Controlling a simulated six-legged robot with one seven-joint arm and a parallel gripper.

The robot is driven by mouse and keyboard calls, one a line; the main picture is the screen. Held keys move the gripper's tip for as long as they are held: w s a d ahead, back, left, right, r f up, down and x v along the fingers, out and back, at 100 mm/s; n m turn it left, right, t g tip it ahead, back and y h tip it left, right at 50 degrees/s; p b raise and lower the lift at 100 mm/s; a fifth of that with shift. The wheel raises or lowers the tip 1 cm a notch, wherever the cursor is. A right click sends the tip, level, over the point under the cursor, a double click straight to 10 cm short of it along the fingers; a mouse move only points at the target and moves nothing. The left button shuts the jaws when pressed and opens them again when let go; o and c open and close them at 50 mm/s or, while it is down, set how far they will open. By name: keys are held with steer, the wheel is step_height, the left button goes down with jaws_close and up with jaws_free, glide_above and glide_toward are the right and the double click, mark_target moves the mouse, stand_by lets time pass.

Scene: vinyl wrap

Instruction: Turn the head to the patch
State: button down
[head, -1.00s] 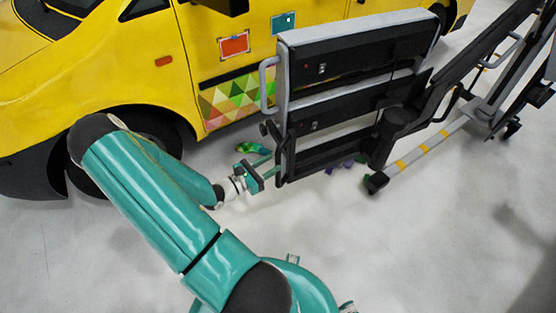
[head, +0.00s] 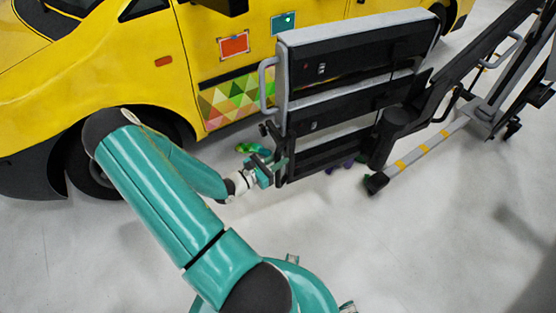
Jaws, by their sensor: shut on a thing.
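The head (head: 345,75) is a wide black lamp panel with a grey top and side frame, held up on a black boom. Its face is tilted and stands in front of the yellow van's side. A grey loop handle (head: 265,84) is on its left side. The patch of coloured triangles (head: 231,98) is on the van's lower side, left of the head and partly behind it. My gripper (head: 278,167) is at the head's lower left corner and shut on its edge there. The exact grip point is small and partly hidden by the fingers.
The lamp's stand (head: 427,150), with yellow-striped legs and castors, is on the right. Orange (head: 234,44) and teal (head: 284,22) squares are on the van. Green scraps (head: 252,148) lie on the floor behind my gripper. The floor at front right is clear.

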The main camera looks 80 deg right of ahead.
steer(key=s+a, duration=0.1)
steer(key=a, duration=0.1)
steer(key=shift+s+a, duration=0.35)
steer(key=shift+s, duration=0.05)
steer(key=c, duration=1.3)
jaws_free()
steer(key=shift+w, duration=0.1)
steer(key=v, duration=1.3)
steer(key=shift+w+a, duration=0.2)
steer(key=shift+a, duration=0.05)
